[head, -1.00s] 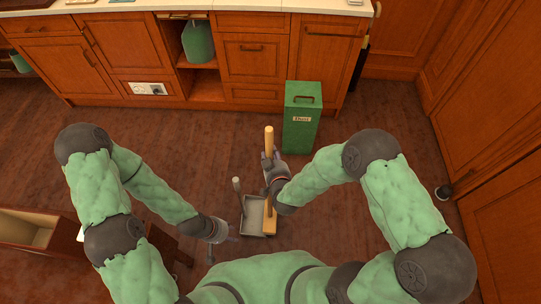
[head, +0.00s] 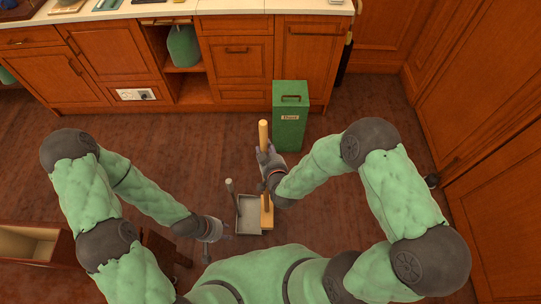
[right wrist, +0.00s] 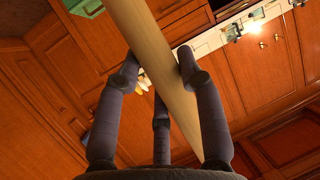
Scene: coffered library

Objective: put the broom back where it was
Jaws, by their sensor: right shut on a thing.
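The broom has a pale wooden handle (head: 263,135) standing nearly upright in the head view, with its wooden foot (head: 267,217) low beside the dustpan. My right gripper (head: 268,162) is shut around the handle; the right wrist view shows the fingers (right wrist: 160,80) against the pale shaft (right wrist: 155,50). A grey dustpan (head: 250,222) with an upright handle (head: 231,186) is on the floor, just left of the broom's foot. My left gripper (head: 221,241) is left of the dustpan, fingers spread and empty. Whether the broom's foot touches the floor or the pan I cannot tell.
A green labelled bin (head: 290,118) stands behind the broom, before wooden cabinets (head: 238,60) with a pale counter. An open wooden box (head: 30,243) is at the left. Tall wooden panels (head: 490,130) line the right side. The brown floor between is mostly clear.

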